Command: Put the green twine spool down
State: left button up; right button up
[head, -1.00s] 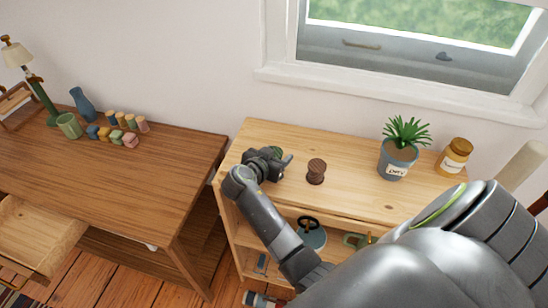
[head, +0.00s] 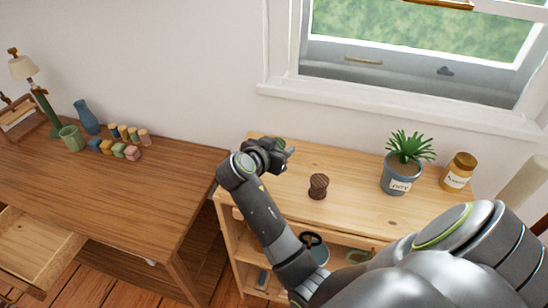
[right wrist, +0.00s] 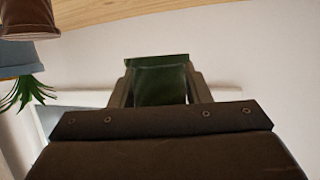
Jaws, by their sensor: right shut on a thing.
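My right gripper (head: 280,152) is over the back left part of the light wooden shelf top (head: 350,213). It is shut on the green twine spool (right wrist: 160,82), which shows between the two fingers in the right wrist view. I cannot tell whether the spool touches the shelf top. My left gripper is not in view.
A dark brown spool (head: 318,186) stands right of the gripper. A potted plant (head: 401,176) and an amber jar (head: 458,172) stand further right. The wall and window are behind. A darker desk (head: 150,190) with small coloured spools stands left.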

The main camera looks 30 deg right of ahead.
jog(key=shift+r, duration=0.85)
jog(key=s+a+r+n+t+y, duration=0.2)
jog(key=a+r+n+t+y, duration=0.5)
jog(key=a+r+n+y, duration=0.5)
notch_tip(320, 180, up, 3)
jog(key=a, duration=0.2)
jog(key=shift+s+a+f+n+t, duration=0.2)
jog(key=shift+a+n+t, duration=0.15)
jog(key=shift+n+t, duration=0.05)
